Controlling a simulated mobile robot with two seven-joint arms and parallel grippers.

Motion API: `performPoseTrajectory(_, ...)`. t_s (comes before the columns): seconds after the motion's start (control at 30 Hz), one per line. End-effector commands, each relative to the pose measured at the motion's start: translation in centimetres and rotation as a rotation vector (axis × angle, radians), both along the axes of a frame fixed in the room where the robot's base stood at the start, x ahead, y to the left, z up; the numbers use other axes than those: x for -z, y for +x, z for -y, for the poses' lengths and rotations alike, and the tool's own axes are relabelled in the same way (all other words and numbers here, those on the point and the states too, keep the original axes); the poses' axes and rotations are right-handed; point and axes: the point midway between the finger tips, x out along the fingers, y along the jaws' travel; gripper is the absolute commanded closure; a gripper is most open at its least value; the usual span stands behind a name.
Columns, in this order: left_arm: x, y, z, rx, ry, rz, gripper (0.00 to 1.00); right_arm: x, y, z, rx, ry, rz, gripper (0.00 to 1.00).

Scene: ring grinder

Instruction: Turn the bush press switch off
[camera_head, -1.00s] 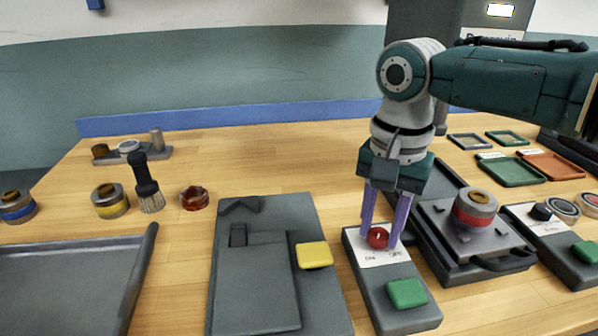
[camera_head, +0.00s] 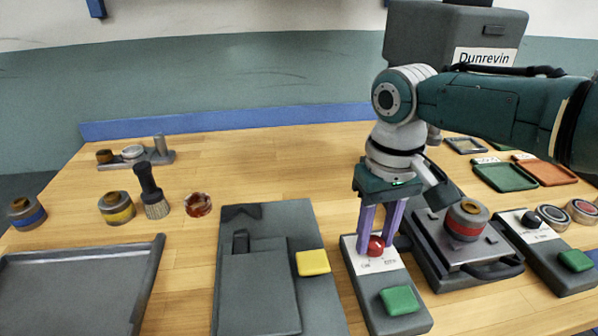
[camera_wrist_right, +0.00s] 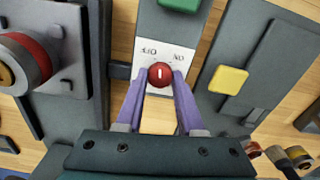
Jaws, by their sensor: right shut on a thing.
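The switch is a round red knob (camera_head: 376,246) with a white mark, on the white label of a grey control box (camera_head: 362,293). In the right wrist view the knob (camera_wrist_right: 161,75) sits between my purple fingertips, with OFF printed to its left and ON to its right, both upside down. Its white mark stands about upright in that view, between the two words. My right gripper (camera_head: 377,240) reaches down from above and is shut on the knob; it also shows in the right wrist view (camera_wrist_right: 160,82). My left gripper is out of view.
A green button (camera_head: 399,300) is on the same box. A grey fixture with a yellow button (camera_head: 313,262) stands to the left. To the right, close by, a grey machine holds a red-banded ring (camera_head: 467,220). Another box with a black knob (camera_head: 531,219) is further right.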

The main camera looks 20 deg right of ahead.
Motion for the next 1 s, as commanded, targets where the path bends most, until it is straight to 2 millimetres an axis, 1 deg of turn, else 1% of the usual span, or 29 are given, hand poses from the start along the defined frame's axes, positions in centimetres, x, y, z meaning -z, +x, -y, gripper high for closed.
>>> performPoseTrajectory(0.2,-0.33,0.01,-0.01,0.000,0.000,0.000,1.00,-0.08,0.00,-0.11,-0.169,0.002,-0.001,1.00)
performPoseTrajectory(0.4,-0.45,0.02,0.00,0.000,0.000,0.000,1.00,-0.07,0.02,-0.10,-0.280,0.001,0.000,1.00)
performPoseTrajectory(0.7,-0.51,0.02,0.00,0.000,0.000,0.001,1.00,-0.06,0.03,-0.10,-0.357,0.001,0.001,1.00)
performPoseTrajectory(1.0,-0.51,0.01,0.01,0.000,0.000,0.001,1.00,-0.06,0.04,-0.11,-0.366,0.001,0.001,1.00)
